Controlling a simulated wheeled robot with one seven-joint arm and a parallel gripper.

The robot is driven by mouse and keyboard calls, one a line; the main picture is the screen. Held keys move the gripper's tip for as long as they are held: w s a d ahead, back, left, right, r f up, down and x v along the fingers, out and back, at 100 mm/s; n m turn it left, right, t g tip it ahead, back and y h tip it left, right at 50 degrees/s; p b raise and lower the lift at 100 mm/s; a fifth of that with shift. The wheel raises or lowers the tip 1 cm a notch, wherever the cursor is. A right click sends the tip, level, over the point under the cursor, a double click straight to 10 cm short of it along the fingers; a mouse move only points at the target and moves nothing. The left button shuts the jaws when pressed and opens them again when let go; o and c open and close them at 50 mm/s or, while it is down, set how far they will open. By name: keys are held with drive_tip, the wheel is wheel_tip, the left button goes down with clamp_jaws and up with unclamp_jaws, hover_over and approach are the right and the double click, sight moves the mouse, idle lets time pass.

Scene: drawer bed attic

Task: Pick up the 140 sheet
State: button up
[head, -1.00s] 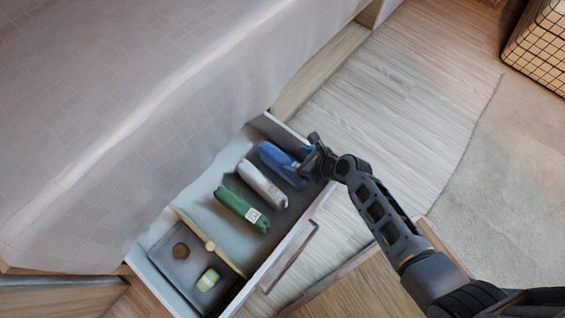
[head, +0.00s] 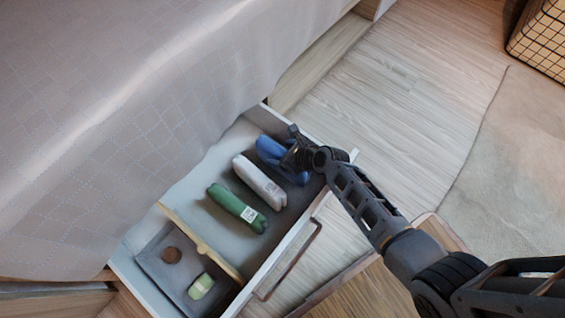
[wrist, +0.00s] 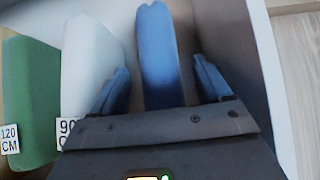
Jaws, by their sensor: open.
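A blue rolled sheet (head: 267,147) lies in the open drawer, nearest the drawer's far end; its label is hidden, so I cannot read 140. My gripper (head: 294,152) is over its right part and covers some of it. In the wrist view my open gripper (wrist: 160,88) has one finger on each side of the blue roll (wrist: 158,50), with gaps showing. A white roll (head: 258,181) lies beside it, with a partly hidden tag starting with 90 in the wrist view. A green roll (head: 237,207) is tagged 120 CM there.
The drawer (head: 300,232) is pulled out from under a bed with a hanging cover (head: 150,120). A wooden divider (head: 190,232) sets off a tray (head: 183,290) holding a brown round item (head: 171,255) and a pale green item (head: 201,286). Drawer walls stand close to the gripper.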

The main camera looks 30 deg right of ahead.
drive_tip(key=shift+w, duration=0.1)
drive_tip(key=shift+c, duration=0.2)
clamp_jaws()
idle(0.5)
